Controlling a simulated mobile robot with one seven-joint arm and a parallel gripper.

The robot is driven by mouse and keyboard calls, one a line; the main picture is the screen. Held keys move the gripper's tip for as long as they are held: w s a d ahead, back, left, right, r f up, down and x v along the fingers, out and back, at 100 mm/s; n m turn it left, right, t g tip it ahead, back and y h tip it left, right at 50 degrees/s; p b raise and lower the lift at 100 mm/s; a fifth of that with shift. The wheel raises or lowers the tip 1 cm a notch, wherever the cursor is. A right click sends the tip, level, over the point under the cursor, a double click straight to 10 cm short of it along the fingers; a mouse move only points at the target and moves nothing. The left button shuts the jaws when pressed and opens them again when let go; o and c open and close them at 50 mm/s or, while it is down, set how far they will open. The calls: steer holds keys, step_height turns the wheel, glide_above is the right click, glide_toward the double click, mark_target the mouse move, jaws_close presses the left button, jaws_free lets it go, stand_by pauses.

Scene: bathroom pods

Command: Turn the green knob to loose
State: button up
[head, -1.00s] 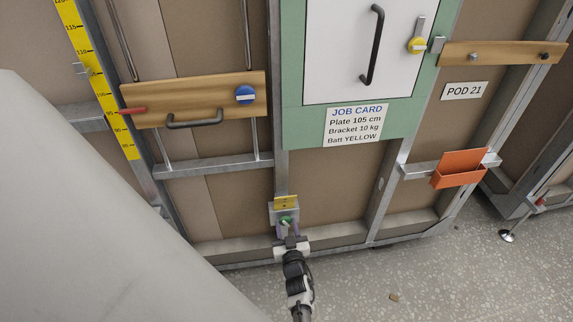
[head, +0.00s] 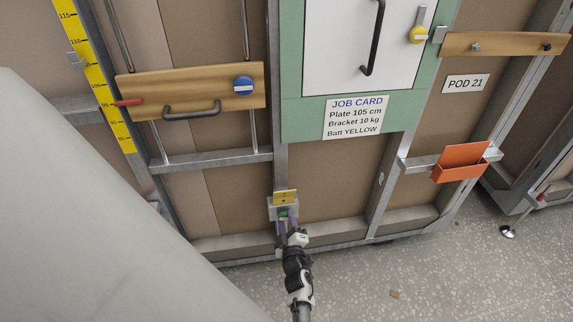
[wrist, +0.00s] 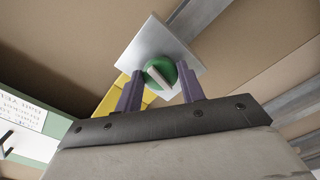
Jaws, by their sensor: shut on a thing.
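The green knob (head: 283,213) sits on a small grey metal plate (head: 273,203) low on the upright post, below a yellow label (head: 286,197). In the wrist view the knob (wrist: 151,67) is a round green disc with a pale bar across it, standing slanted from upper left to lower right. My gripper (wrist: 160,78) has its two purple fingers on either side of the knob, shut on it. In the head view my gripper (head: 283,226) reaches the knob from below. The label's wording is too small to read.
An orange holder (head: 461,163) is at right. The speckled floor (head: 430,285) is mostly clear.

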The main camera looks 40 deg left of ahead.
steer(key=shift+n, duration=0.9)
steer(key=o, duration=1)
steer(key=shift+s+d, duration=0.1)
steer(key=v, duration=0.7)
steer(key=shift+s+d, duration=0.1)
